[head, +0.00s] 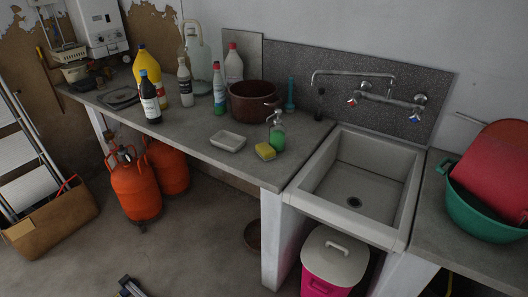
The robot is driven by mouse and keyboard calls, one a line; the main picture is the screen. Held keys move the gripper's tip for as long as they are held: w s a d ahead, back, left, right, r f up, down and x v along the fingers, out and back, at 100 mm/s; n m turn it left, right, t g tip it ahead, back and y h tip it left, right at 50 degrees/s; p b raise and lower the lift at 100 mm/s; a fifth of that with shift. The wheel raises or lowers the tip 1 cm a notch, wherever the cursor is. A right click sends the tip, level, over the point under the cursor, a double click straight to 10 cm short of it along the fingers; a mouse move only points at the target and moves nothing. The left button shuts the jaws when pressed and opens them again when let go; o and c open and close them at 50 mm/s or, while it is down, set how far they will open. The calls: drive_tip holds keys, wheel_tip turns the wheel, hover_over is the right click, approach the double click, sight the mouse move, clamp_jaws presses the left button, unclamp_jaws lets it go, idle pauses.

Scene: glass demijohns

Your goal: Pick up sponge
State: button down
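The yellow sponge (265,151) lies on the grey counter (200,150) near its front edge, left of the sink. A green soap bottle (277,137) with a pump top stands just behind and to its right. A white rectangular dish (228,141) lies to its left, apart from it. A dark piece at the bottom edge of the view looks like the end of my gripper (130,287). It is low, over the floor, well away from the sponge. Most of it is cut off, and its opening is not clear.
A brown pot (253,102) and several bottles stand behind on the counter. The sink (352,188) is to the right, with a green basin (478,213) beyond it. Orange gas cylinders (135,188) stand below the counter at left. A pink bin (332,264) stands under the sink.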

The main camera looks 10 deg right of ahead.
idle(0.3)
unclamp_jaws()
idle(0.3)
